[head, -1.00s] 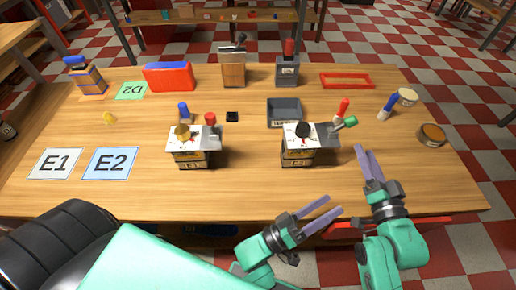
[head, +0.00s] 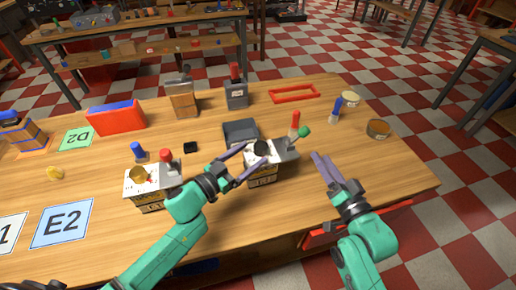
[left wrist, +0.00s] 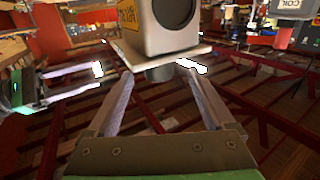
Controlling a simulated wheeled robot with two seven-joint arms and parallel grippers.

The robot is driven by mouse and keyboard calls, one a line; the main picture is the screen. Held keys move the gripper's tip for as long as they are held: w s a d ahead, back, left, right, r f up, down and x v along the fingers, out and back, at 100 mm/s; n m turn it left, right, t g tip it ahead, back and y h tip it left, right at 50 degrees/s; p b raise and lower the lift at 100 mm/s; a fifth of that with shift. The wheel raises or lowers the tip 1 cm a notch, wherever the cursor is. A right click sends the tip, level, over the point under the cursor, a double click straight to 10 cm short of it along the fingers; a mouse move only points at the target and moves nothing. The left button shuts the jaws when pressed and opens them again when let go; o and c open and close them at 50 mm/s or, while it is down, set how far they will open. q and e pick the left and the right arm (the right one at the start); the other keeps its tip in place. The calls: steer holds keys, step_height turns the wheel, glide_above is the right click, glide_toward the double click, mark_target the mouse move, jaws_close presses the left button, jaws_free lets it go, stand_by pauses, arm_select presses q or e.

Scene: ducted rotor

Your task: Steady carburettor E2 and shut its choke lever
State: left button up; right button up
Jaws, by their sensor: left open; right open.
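Two carburettor-like units with white tops stand on the wooden table; their labels are too small to read surely. The right unit (head: 262,178) has a black round top piece and a grey arm with a green-knobbed lever (head: 304,132) on its right. My left gripper (head: 246,163) is open, its fingers reaching to the left side of this unit. In the left wrist view a pale body with a dark round opening (left wrist: 175,12) is between and beyond the open fingers (left wrist: 160,78); contact cannot be told. My right gripper (head: 324,163) is open and empty, right of the unit.
The left unit (head: 150,203) has a yellow disc and red knob. An E2 placard (head: 62,223) lies at front left. A grey tray (head: 240,131) is behind the right unit; a red-handled piece (head: 295,121) stands near the lever. Blue-handled piece (head: 336,108) and round tins are at right.

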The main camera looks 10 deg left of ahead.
mark_target(256, 152)
arm_select(q)
steer(key=x, duration=0.4)
steer(key=shift+w+d, duration=0.25)
steer(key=shift+d, duration=0.05)
jaws_close()
stand_by(0.6)
